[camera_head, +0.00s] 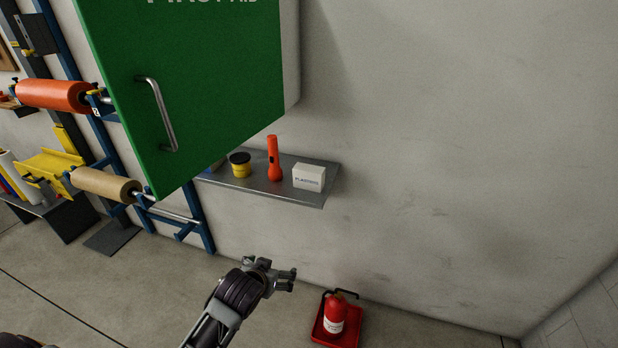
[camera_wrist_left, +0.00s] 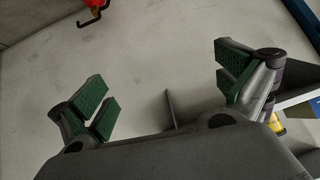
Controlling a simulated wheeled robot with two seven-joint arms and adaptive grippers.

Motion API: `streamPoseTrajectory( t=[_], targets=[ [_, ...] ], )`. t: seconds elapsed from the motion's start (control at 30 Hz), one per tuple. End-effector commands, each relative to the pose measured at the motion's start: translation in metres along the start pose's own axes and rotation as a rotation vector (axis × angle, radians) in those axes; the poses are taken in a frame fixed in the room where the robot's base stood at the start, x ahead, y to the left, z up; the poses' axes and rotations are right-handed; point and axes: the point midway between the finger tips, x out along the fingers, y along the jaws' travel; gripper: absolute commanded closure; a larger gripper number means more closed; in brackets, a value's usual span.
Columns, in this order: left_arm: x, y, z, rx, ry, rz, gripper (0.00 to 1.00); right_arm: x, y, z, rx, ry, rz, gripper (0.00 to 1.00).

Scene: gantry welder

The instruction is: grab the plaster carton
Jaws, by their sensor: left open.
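The plaster carton (camera_head: 308,177) is a small white box with dark lettering. It stands upright at the right end of a grey wall shelf (camera_head: 315,198) in the head view. My left gripper (camera_head: 279,272) is in front of and below the shelf, apart from the carton. In the left wrist view my left gripper (camera_wrist_left: 166,88) is open, its green pads wide apart with nothing between them. I cannot make out the carton in the wrist view. My right gripper is not in view.
An orange flashlight (camera_head: 274,160) and a yellow tub with a black lid (camera_head: 240,165) stand left of the carton. An open green cabinet door (camera_head: 200,80) hangs above the shelf's left part. A fire extinguisher (camera_head: 334,315) stands below. The wall right of the shelf is clear.

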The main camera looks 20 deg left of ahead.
Motion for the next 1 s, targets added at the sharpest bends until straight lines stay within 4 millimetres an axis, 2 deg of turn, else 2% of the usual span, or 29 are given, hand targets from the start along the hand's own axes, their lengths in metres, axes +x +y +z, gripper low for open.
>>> streamPoseTrajectory(
  t=[0.1, 0.5, 1.0],
  targets=[
    [0.001, -0.002, -0.022, -0.014, 0.070, -0.009, 0.00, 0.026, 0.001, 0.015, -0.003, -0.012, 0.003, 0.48],
    [0.004, -0.006, -0.085, -0.049, 0.285, -0.017, 0.00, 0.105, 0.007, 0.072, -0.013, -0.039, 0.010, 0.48],
    [-0.002, -0.003, -0.156, -0.070, 0.540, 0.017, 0.00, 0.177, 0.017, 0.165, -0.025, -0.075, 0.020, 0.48]
  ],
)
